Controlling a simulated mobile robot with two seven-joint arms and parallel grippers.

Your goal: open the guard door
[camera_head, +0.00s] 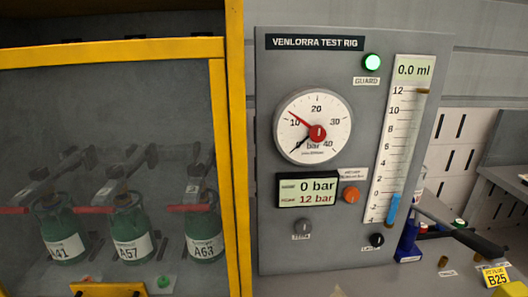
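The guard door (120,52) is at the left, a yellow frame around a clear panel. It appears shut against the yellow post (238,150) on its right. A yellow piece (108,289) on its lower edge is cut by the bottom of the view; I cannot tell if it is the handle. Behind the panel stand several green cylinders with white labels, A41 (64,248), A57 (133,248) and A63 (205,246), each with a red bar beside its top. Neither of my grippers is in view.
A dark lever (470,238) and yellow B25 tag (495,275) are at lower right.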

